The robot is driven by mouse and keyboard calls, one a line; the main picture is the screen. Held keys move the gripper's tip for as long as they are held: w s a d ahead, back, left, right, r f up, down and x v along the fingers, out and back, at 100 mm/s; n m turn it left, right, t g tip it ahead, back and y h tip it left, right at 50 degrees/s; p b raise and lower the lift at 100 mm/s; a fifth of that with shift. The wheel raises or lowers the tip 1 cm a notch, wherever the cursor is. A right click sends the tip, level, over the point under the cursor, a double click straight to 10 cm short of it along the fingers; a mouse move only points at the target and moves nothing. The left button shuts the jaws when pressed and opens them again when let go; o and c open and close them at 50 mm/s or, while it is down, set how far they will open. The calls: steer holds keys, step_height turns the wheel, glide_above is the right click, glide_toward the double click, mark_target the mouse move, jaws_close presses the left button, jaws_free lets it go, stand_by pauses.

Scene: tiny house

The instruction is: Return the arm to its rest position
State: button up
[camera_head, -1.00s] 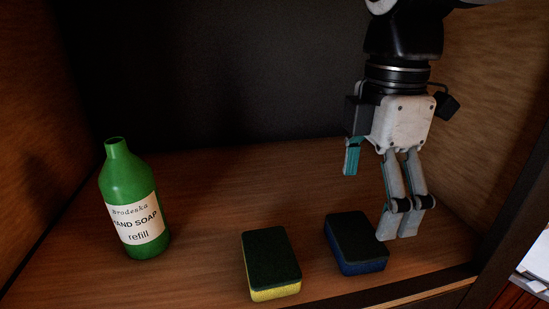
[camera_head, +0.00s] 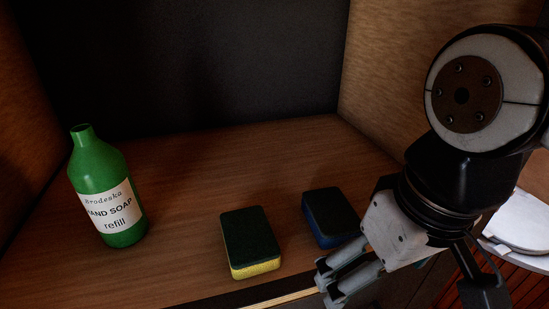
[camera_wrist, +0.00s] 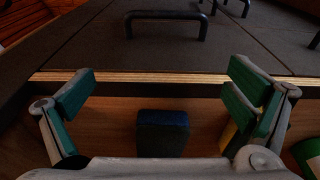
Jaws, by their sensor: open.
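My gripper (camera_head: 328,284) is at the lower right of the head view, in front of the shelf's front edge and beside the blue sponge. In the wrist view its two teal-padded fingers (camera_wrist: 163,92) are spread wide with nothing between the pads. My arm comes down from the right of the head view. The blue sponge (camera_head: 330,214) with a dark top lies on the shelf, partly hidden by my gripper. It also shows in the wrist view (camera_wrist: 162,134), below the gap between the fingers.
A yellow sponge (camera_head: 250,243) lies left of the blue one. A green soap bottle (camera_head: 105,190) stands upright at the left. The wooden shelf (camera_head: 190,170) has walls at left, back and right. Dark handles (camera_wrist: 165,15) show on panels in the wrist view.

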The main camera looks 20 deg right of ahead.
steer(key=shift+f, duration=0.1)
step_height(320, 180, up, 13)
steer(key=t+p, duration=0.2)
steer(key=p, duration=0.9)
steer(key=shift+d+f, duration=0.2)
